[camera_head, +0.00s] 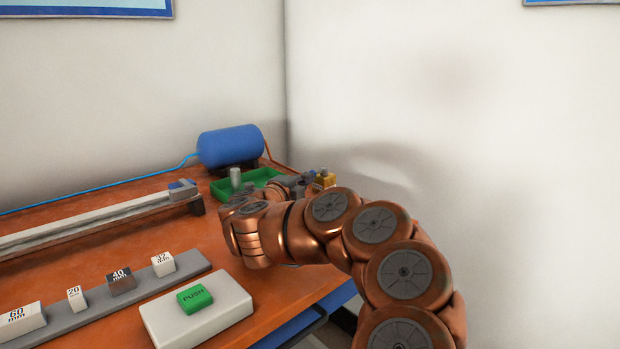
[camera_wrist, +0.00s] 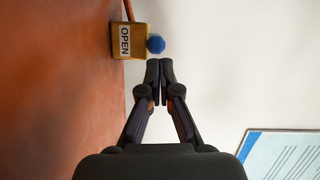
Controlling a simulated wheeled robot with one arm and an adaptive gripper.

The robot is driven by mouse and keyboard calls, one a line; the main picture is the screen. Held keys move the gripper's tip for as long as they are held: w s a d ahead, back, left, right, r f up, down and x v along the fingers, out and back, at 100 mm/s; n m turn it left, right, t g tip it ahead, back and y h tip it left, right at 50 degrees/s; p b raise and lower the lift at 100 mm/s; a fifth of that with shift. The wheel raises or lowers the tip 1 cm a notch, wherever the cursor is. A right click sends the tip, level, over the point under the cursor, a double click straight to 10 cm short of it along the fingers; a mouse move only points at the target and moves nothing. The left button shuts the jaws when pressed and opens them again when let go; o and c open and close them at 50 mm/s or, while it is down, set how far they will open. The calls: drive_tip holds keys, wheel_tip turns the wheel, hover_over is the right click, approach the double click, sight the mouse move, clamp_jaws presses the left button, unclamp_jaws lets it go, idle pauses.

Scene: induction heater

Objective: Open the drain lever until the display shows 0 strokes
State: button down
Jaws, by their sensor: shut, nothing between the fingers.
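In the wrist view, a brown-yellow block (camera_wrist: 128,40) carries a label reading "OPEN". A blue round knob (camera_wrist: 156,44) sticks out from its right side; I take the block and knob to be the drain lever. My gripper (camera_wrist: 160,62) is shut and empty, with its fingertips just below the knob in the picture; I cannot tell whether they touch it. In the head view, my gripper (camera_head: 287,182) is small and partly hidden by my arm, beside the yellow fitting (camera_head: 325,179) at the table's far right. No display with a stroke count is visible.
A blue tank (camera_head: 230,145) and a green tray (camera_head: 246,181) stand at the back of the orange table. A green PUSH button (camera_head: 194,297) and several labelled blocks on a grey strip (camera_head: 140,294) lie in front. The wall is close behind the fitting.

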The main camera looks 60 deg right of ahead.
drive_tip(key=a, duration=0.3)
drive_tip(key=s+a, duration=0.1)
drive_tip(key=a, duration=0.5)
drive_tip(key=shift+s+a+r, duration=0.15)
drive_tip(key=shift+a, duration=0.15)
